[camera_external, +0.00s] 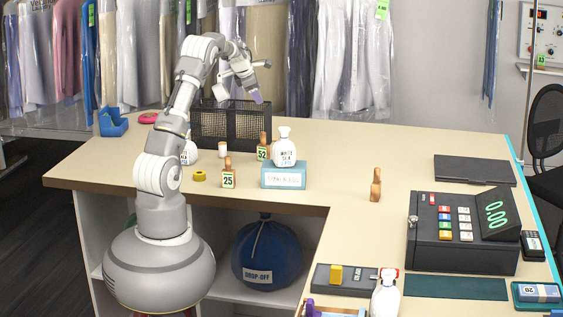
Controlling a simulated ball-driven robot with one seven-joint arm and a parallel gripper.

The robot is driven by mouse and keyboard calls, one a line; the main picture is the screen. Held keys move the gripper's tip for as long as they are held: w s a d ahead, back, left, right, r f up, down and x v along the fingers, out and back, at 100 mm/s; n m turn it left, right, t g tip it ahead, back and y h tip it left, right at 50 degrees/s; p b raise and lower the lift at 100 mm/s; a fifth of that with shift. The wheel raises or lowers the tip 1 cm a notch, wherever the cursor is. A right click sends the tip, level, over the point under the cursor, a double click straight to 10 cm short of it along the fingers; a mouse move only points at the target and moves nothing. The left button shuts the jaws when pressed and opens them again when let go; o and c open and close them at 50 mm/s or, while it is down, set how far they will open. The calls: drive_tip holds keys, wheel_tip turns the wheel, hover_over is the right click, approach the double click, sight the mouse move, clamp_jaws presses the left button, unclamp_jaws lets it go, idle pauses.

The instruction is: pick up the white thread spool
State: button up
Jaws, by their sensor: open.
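The white thread spool (222,149) is a small white cylinder with a tan end, upright on the counter in front of the black mesh basket. My gripper (262,82) is raised above the basket, up and to the right of the spool and well clear of it. Its jaws are open. A pale purple piece shows at the lower fingertip; I cannot tell whether it is part of the finger. The spool is in plain view.
The black mesh basket (249,126) stands behind the spool. A white bottle (190,152), partly hidden by my arm, is to its left. Yellow tape (200,175) and tag stands numbered 25 (228,176) and 52 (263,149) are near.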

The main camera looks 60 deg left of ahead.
sight(221, 144)
drive_tip(key=s+a+f+n+g, duration=0.1)
drive_tip(key=s+a+f+n, duration=0.2)
drive_tip(key=a+f, duration=0.1)
drive_tip(key=s+a+f+n+g, duration=0.1)
drive_tip(key=s+a+f+n, duration=0.2)
drive_tip(key=f, duration=0.4)
drive_tip(key=s+a+f+n+p, duration=0.1)
drive_tip(key=s+a+f+n, duration=0.2)
drive_tip(key=a+f+n, duration=0.1)
drive_tip(key=shift+s+a+f+n+g+h, duration=0.2)
drive_tip(key=shift+f+n, duration=0.1)
drive_tip(key=shift+f, duration=0.3)
drive_tip(key=shift+s+a+f+n+g+h, duration=0.1)
drive_tip(key=shift+a+f+n+g+h, duration=0.15)
drive_tip(key=shift+f, duration=0.3)
drive_tip(key=b+x, duration=0.2)
drive_tip(key=x, duration=0.6)
drive_tip(key=shift+b, duration=0.4)
drive_tip(key=shift+s+d+r, duration=0.15)
drive_tip(key=shift+c, duration=0.2)
drive_tip(key=c, duration=1)
